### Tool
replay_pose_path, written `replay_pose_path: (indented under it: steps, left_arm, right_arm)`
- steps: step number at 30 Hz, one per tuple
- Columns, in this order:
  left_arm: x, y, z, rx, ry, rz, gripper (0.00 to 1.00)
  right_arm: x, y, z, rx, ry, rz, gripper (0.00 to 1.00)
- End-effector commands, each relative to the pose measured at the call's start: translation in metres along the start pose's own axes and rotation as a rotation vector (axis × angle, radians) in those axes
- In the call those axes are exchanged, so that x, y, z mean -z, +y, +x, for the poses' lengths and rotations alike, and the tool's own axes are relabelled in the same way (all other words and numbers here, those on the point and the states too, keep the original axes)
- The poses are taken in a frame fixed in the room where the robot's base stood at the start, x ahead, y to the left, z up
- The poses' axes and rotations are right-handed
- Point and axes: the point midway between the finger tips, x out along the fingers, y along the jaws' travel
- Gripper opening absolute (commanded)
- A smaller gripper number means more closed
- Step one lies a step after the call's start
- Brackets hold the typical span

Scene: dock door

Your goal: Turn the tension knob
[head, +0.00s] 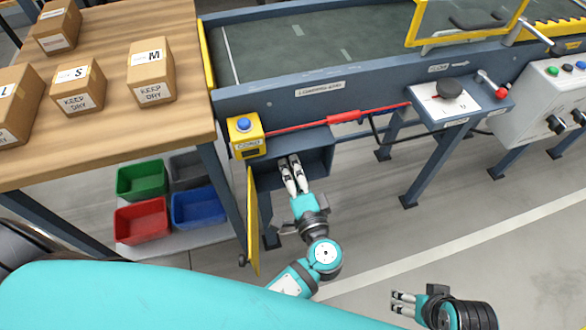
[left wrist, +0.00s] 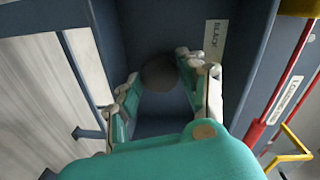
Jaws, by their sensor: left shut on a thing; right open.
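My left gripper (head: 291,172) reaches into an open blue compartment (head: 318,158) under the conveyor frame. In the left wrist view its two fingers lie on either side of a dark round knob (left wrist: 160,72), and it is shut on it. A white label (left wrist: 214,40) with black letters, hard to read, is beside the knob. In the head view the knob is hidden behind the fingers. Another black knob (head: 449,88) sits on a white panel to the right. My right gripper (head: 398,304) is open and empty above the floor at the bottom right.
A yellow door (head: 252,215) hangs open left of my left gripper. A yellow box with a blue button (head: 244,125) and a red rod (head: 300,130) are above the compartment. A wooden table (head: 110,110) with cartons stands left, colored bins (head: 142,180) below. Floor at right is clear.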

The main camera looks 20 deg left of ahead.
Motion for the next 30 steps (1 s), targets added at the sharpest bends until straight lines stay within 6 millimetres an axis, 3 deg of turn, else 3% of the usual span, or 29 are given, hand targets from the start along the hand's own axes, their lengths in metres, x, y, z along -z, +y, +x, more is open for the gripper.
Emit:
replay_pose_path:
  steps: [12,13,18,30]
  left_arm:
    - [0.0013,-0.0002,-0.0001,0.000,0.003,0.005,0.08]
    - [0.0013,-0.0002,-0.0001,0.000,0.003,0.005,0.44]
    - [0.0009,-0.0002,-0.0001,0.000,0.002,0.005,0.64]
    - [0.0003,0.0014,-0.0094,-0.003,0.002,0.006,0.64]
  right_arm:
    - [0.0000,-0.0001,0.0024,0.000,-0.001,0.000,0.73]
    - [0.0000,-0.0001,0.0023,0.000,-0.001,0.000,0.73]
    - [0.0001,-0.0001,0.0023,0.000,-0.001,0.000,0.73]
    - [-0.0003,-0.0006,0.0023,0.001,-0.001,0.000,0.73]
